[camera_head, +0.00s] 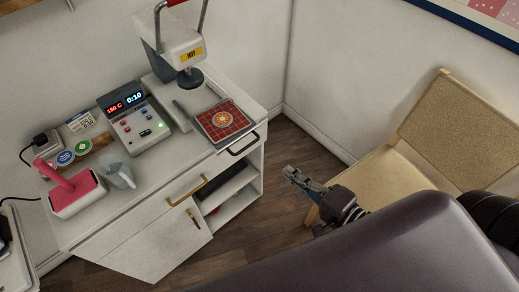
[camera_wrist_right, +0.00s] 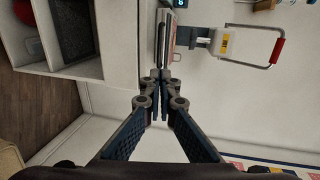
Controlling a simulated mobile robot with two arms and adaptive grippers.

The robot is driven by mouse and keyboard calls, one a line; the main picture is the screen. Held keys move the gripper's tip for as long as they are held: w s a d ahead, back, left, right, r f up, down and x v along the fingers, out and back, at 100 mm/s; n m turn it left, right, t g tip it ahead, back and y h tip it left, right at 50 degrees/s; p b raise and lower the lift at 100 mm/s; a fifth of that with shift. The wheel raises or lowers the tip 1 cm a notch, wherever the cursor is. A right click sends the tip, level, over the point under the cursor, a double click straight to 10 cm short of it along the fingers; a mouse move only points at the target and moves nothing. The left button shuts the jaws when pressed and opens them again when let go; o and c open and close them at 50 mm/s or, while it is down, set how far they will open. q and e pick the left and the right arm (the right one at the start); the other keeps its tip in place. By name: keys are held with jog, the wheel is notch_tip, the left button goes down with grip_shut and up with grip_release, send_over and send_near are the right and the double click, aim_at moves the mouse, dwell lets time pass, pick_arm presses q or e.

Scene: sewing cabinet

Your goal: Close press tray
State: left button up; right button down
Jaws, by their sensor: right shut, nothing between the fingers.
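The heat press (camera_head: 178,50) stands at the back of the white cabinet, its head raised over a round dark pad. Its tray (camera_head: 240,108) is pulled out toward the cabinet's right front edge. A red gridded piece with an orange round design lies on it, and a black handle (camera_head: 243,145) sticks out at its front. My right gripper (camera_head: 289,171) is shut and empty, to the right of the handle and apart from it. In the right wrist view the shut fingertips (camera_wrist_right: 161,76) point toward the tray's edge and the press (camera_wrist_right: 225,43). My left gripper is not in view.
A control box (camera_head: 134,117) with a lit display stands left of the press. A pink-handled iron-like tool (camera_head: 75,192) is farther left. A wooden chair (camera_head: 400,165) stands right of my right gripper. Bare floor lies between cabinet and chair.

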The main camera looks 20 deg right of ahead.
aim_at(225, 116)
jog(key=p+x, duration=0.2)
jog(key=x, duration=1.1)
jog(key=shift+w+f, duration=0.15)
jog(key=shift+w, duration=0.2)
jog(key=r+b+x, duration=0.1)
jog(key=x, duration=0.4)
jog(key=r+b+x, duration=0.1)
jog(key=x, duration=0.5)
jog(key=r+b+x, duration=0.1)
jog(key=b+x, duration=0.1)
jog(key=x, duration=0.3)
jog(key=shift+x, duration=0.75)
jog(key=shift+w+r, duration=0.2)
jog(key=shift+w, duration=0.05)
jog(key=shift+r, duration=0.35)
